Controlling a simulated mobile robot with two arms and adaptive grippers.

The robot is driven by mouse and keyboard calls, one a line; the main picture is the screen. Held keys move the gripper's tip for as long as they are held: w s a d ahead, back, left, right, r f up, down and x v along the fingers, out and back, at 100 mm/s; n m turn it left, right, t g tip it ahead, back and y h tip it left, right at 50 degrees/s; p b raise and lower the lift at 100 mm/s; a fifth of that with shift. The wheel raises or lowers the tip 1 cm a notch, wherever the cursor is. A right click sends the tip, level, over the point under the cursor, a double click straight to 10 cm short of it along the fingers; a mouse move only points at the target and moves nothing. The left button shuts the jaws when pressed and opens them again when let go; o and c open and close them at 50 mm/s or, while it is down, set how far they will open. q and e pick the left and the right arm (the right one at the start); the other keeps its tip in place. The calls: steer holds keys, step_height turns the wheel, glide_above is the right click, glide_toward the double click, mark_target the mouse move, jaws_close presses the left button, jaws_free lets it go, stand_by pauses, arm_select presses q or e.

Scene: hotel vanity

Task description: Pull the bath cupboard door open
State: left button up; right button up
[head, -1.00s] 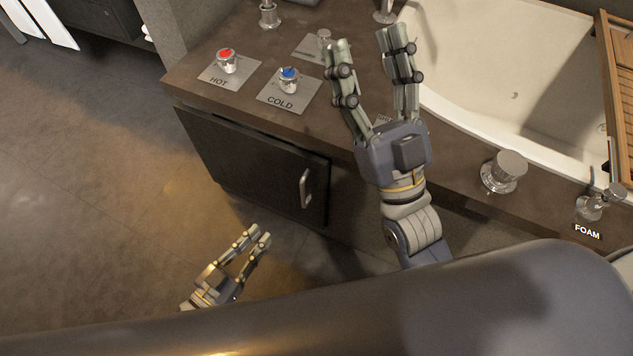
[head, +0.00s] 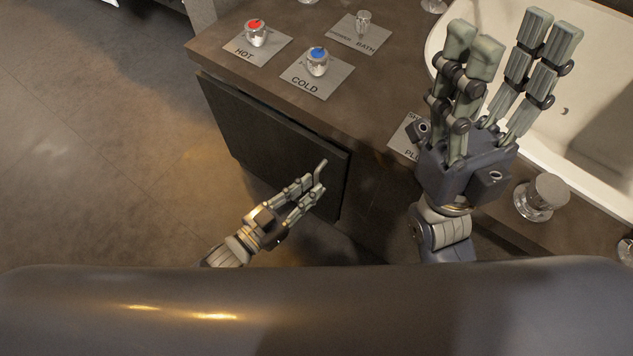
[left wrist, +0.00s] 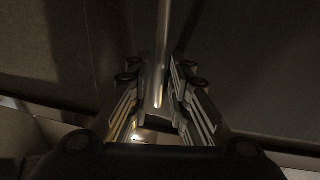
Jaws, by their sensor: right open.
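The bath cupboard door (head: 265,132) is a dark panel under the counter, and it looks closed. Its metal bar handle (head: 321,168) is near the right edge, partly hidden by my left fingers. My left gripper (head: 312,190) is at the handle with its fingers pointing to the door. In the left wrist view the handle (left wrist: 161,55) runs between the fingers (left wrist: 157,100), with a visible gap on its left side, so they look open around it. My right gripper (head: 505,60) is open and empty above the counter, to the right of the door.
The brown counter (head: 385,95) has a red-topped HOT knob (head: 256,33), a blue-topped COLD knob (head: 317,62) and a small BATH knob (head: 362,24). A large metal knob (head: 541,198) is right of my right gripper. The floor (head: 110,160) left of the door is clear.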

arm_select(q)
steer(key=shift+b+x, duration=0.35)
steer(key=shift+x, duration=1.2)
jaws_close()
steer(key=shift+s, duration=0.1)
